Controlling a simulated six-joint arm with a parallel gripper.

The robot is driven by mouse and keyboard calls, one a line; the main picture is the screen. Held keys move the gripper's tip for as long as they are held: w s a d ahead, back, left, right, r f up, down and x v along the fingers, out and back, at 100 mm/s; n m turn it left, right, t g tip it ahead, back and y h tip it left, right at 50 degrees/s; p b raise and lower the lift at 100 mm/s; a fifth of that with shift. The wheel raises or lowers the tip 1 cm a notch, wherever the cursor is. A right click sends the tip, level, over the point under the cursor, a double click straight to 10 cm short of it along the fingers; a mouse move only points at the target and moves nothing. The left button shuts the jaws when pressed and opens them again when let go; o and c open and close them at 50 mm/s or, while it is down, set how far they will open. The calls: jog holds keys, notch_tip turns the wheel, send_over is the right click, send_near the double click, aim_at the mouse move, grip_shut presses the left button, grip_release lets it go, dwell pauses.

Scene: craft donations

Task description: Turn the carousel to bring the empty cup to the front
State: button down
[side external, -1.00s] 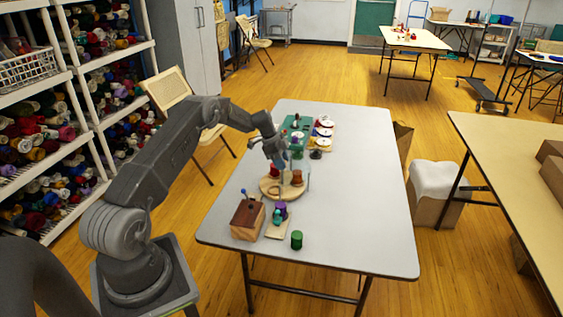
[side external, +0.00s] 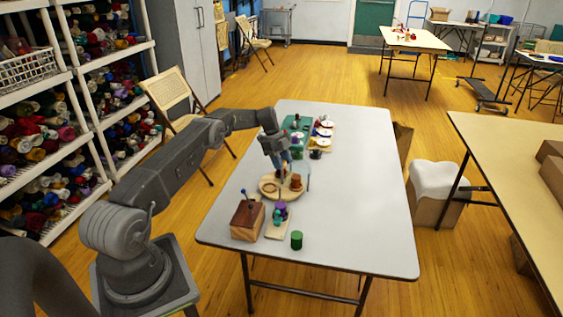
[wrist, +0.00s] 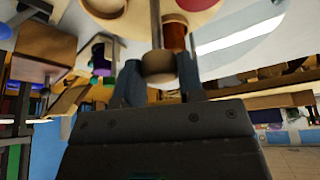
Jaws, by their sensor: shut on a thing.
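The carousel (side external: 283,195) is a round light-wood disc on the grey table in the side view. Its underside edge region also shows at the top of the wrist view (wrist: 135,22). An orange-brown cup (side external: 296,182) stands on its right part and also shows in the wrist view (wrist: 174,36). A ring-shaped, empty-looking place or cup (side external: 268,187) is on its left part. My gripper (side external: 283,172) is over the disc, its fingers shut on a tan knob (wrist: 158,66) on a thin upright rod. My gripper hides part of the disc's back.
A wooden box (side external: 247,222), purple and teal spools (side external: 280,212) on a small board, and a green spool (side external: 297,240) stand in front of the carousel. A green mat (side external: 297,123) and white-topped spools (side external: 323,131) lie behind. The table's right side is clear.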

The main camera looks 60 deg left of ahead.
jog(key=shift+m+g, duration=0.3)
jog(key=shift+m, duration=0.4)
jog(key=c, duration=0.8)
grip_release()
jog(key=shift+o, duration=0.2)
jog(key=shift+r, duration=0.15)
jog(key=shift+r, duration=0.35)
jog(key=r, duration=0.3)
jog(key=shift+s+a+r, duration=0.2)
jog(key=shift+s+r, duration=0.1)
jog(key=shift+r, duration=0.05)
jog(key=s+a+r, duration=0.5)
jog(key=s+r, duration=0.1)
jog(key=s, duration=0.3)
jog(key=shift+s+r, duration=0.2)
jog(key=shift+s, duration=0.15)
jog(key=shift+a, duration=0.1)
jog(key=shift+c, duration=0.3)
